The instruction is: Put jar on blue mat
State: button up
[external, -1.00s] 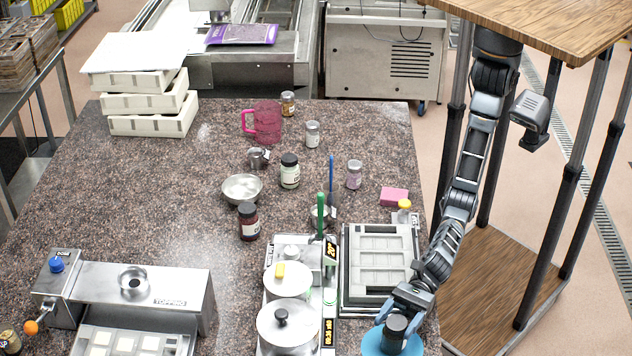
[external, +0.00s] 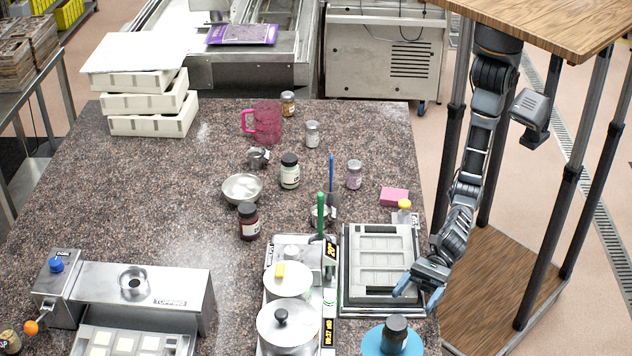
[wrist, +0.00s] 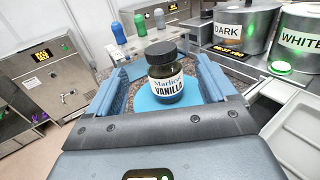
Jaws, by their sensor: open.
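A dark jar with a black lid (external: 396,328) stands upright on the round blue mat (external: 372,342) at the bottom right of the counter in the external view. In the wrist view the jar (wrist: 166,86) shows a "VANILLA" label and stands on the blue mat (wrist: 146,103). My gripper (external: 418,297) is open and empty, beyond the jar and apart from it, near the right edge of the mould tray. In the wrist view the jar shows between my two blue fingers (wrist: 160,88), but ahead of them.
A grey mould tray (external: 347,290) lies left of my gripper. Two lidded pots, one a white-lidded pot (external: 272,325), stand left of the mat. Several other jars, a bowl (external: 242,189) and a pink mug (external: 267,122) stand farther back.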

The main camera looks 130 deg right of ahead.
jog(key=shift+v, duration=1.2)
